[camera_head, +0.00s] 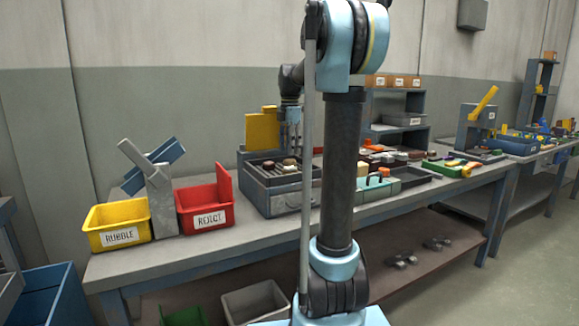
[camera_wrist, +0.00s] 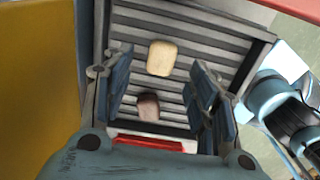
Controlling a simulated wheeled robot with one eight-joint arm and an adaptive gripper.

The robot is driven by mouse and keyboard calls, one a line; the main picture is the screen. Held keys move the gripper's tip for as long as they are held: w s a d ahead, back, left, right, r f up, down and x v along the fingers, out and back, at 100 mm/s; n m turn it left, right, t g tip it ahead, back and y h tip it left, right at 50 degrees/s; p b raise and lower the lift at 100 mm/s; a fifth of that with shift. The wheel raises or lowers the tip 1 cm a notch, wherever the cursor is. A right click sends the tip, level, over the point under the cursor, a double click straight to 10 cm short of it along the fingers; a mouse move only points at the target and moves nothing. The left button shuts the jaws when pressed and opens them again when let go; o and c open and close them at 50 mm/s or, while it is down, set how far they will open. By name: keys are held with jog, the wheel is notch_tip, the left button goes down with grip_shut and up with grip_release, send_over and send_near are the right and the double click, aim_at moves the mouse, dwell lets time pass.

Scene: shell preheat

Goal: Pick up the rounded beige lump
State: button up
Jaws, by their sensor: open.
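The rounded beige lump (camera_wrist: 161,58) lies on a slatted metal rack (camera_wrist: 200,30) in the wrist view. A darker brown lump (camera_wrist: 148,107) lies on the same rack, closer to the palm. My gripper (camera_wrist: 162,82) is open and empty, pointing down at the rack, with one finger on each side of the lumps in the picture. The gap in height between fingers and rack is hard to tell.
A yellow panel (camera_head: 262,132) stands behind the grey box. A red bin (camera_head: 206,203) marked REJECT and a yellow bin (camera_head: 118,226) marked RUBBLE stand to its left. Several small items crowd the bench to the right. The bench front (camera_head: 180,258) is clear.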

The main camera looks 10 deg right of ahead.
aim_at(290, 159)
jog(key=shift+f, duration=2.6)
jog(key=shift+c, duration=0.5)
jog(key=c, duration=1)
